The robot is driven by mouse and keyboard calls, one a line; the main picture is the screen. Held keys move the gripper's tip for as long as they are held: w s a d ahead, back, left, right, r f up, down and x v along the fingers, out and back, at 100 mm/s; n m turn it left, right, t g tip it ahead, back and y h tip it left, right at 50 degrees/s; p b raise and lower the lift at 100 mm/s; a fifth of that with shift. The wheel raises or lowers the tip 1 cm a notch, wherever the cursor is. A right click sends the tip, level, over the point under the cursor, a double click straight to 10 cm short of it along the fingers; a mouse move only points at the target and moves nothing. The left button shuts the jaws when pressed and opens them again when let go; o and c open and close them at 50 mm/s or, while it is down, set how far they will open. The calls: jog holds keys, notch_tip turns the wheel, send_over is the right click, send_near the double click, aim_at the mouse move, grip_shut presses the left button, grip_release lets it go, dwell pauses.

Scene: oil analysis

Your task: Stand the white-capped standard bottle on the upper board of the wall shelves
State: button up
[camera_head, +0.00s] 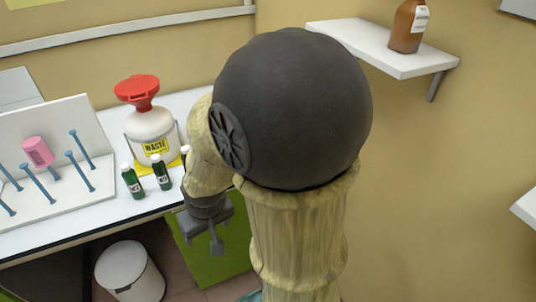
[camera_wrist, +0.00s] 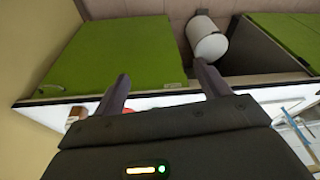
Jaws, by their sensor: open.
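Two dark green bottles with white caps stand upright on the white bench, one on the left (camera_head: 132,182) and one on the right (camera_head: 161,173). A third white cap (camera_head: 185,150) shows beside my arm, its body hidden. I cannot tell which is the standard bottle. A wall shelf board (camera_head: 370,48) is at the upper right, and part of another board (camera_head: 526,207) shows lower at the right edge. My gripper (camera_head: 212,238) is open and empty, in front of the bench edge, to the right of the bottles; its fingers also show in the wrist view (camera_wrist: 161,82).
A white waste jug (camera_head: 152,127) with a red funnel (camera_head: 137,90) stands behind the bottles. A brown bottle (camera_head: 408,27) stands on the upper board. A white bin (camera_head: 129,272) is on the floor.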

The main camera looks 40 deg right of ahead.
jog(key=w+d+f+m+t+h+b, duration=0.45)
jog(key=w+d+f+m, duration=0.45)
jog(key=f, duration=0.3)
jog(key=d+r+m+t+h+b, duration=0.1)
jog(key=d+r+h+b, duration=0.3)
jog(key=d+h, duration=0.5)
jog(key=shift+d+r+m+t+h, duration=0.4)
jog(key=shift+r+m+h, duration=0.25)
jog(key=shift+h, duration=0.3)
jog(key=shift+w, duration=0.15)
jog(key=p+x, duration=0.1)
jog(key=x, duration=1.1)
jog(key=shift+d, duration=0.1)
